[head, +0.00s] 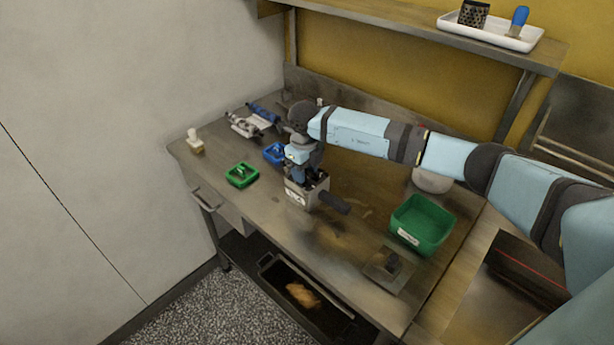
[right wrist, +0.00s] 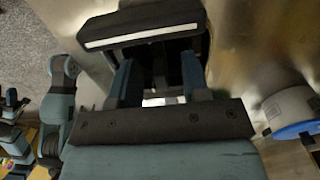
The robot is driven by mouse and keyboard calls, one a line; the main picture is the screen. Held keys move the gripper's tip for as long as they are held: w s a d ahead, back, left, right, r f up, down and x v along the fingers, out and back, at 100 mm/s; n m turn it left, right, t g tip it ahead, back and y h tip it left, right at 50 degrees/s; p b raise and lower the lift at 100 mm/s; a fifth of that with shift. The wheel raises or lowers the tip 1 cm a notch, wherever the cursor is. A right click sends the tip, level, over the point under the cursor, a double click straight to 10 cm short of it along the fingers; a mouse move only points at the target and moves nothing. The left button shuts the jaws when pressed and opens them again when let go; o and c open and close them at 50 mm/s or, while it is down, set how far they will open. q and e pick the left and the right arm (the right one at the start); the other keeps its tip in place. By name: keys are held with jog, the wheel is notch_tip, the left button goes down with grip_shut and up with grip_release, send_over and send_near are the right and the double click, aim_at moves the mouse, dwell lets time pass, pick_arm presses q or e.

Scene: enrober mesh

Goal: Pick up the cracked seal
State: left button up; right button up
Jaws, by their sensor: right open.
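My right gripper (head: 305,172) points down at a grey box-like unit (head: 301,194) with a white label and a dark handle on the bench. In the right wrist view its two blue fingers (right wrist: 157,82) are apart, at the opening of a dark block with a pale strip (right wrist: 142,37). A dark part shows between the fingers, and I cannot tell whether they touch it. I cannot make out the cracked seal for certain; the gripper and unit hide what lies between the fingers. My left gripper is not in view.
The metal bench (head: 265,218) holds a green tray (head: 242,175), a blue tray (head: 274,153), a green bin (head: 422,225), a white bowl (head: 432,181), and a small plate with a dark part (head: 388,270). A shelf (head: 400,31) runs above the back.

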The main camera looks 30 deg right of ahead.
jog(key=shift+f, duration=0.4)
grip_shut()
jog(key=shift+r, duration=0.1)
